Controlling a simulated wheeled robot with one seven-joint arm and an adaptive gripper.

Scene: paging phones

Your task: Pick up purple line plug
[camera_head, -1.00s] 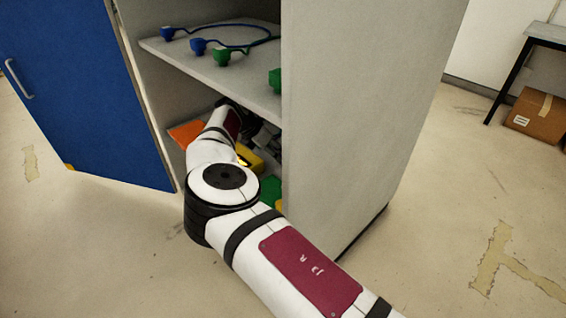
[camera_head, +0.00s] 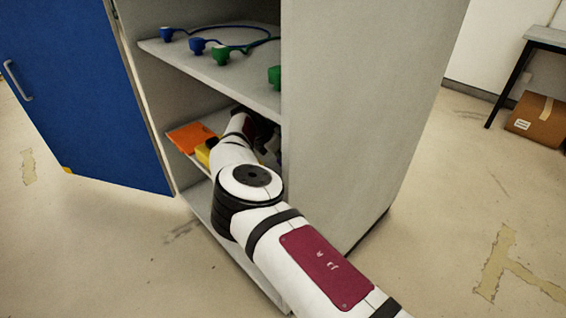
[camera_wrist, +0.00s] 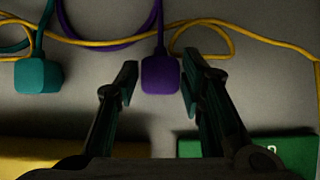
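The purple line plug (camera_wrist: 160,75) shows in the wrist view as a purple block with a purple cord running up from it. My gripper (camera_wrist: 157,80) is open, with one finger on each side of the purple plug. A narrow gap shows at the left finger; the right finger is very close to the plug, and I cannot tell if it touches. In the head view my arm reaches into the cabinet's lower shelf, and the gripper and purple plug are hidden there.
A teal plug (camera_wrist: 38,76) lies left of the purple one, and a yellow cord (camera_wrist: 265,36) crosses behind. Yellow (camera_wrist: 70,158) and green (camera_wrist: 250,155) blocks lie nearer. The upper shelf (camera_head: 190,58) holds blue and green plugs. The cabinet's right wall (camera_head: 360,120) stands beside my arm.

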